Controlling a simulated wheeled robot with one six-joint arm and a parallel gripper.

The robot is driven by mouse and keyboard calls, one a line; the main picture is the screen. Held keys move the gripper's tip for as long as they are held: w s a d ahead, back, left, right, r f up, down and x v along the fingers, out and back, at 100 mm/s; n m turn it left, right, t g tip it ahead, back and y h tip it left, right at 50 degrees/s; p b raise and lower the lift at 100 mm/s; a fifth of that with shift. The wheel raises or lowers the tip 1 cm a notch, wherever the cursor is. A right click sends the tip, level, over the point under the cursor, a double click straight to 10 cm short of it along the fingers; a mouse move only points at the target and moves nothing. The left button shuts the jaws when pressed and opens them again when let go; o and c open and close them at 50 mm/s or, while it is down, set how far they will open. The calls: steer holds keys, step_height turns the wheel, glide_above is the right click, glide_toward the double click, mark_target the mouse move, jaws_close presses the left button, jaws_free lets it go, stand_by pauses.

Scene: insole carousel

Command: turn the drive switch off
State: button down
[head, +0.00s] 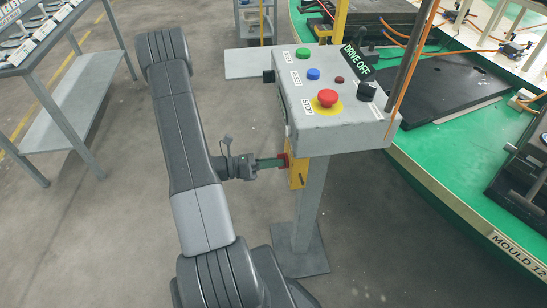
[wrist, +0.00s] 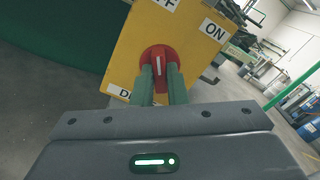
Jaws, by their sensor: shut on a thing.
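The drive switch is a red rotary knob (wrist: 158,60) on a yellow box (wrist: 125,48). In the head view the knob (head: 283,160) and box (head: 297,175) are under the control panel. The knob's white mark points up in the wrist view, toward the partly cut-off OFF label (wrist: 163,4); the ON label (wrist: 213,30) lies to its upper right. My gripper (wrist: 160,75) is shut on the knob, its green fingers at either side. It also shows in the head view (head: 277,162). A sign (head: 357,60) on the panel reads DRIVE OFF.
The grey control panel (head: 345,128) above my gripper carries green, blue and red buttons and a red STOP button (head: 327,97). Its post (head: 310,205) stands on the floor. The green carousel (head: 440,180) is at the right, a grey rack (head: 75,110) at the left.

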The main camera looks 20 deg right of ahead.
steer(key=shift+n+p, duration=0.5)
steer(key=shift+n, duration=0.5)
steer(key=c, duration=1.4)
jaws_free()
steer(key=shift+c, duration=0.2)
steer(key=shift+a, duration=0.1)
steer(key=v, duration=1.3)
steer(key=shift+a, duration=0.3)
steer(key=shift+f, duration=0.1)
steer(key=x, duration=1.4)
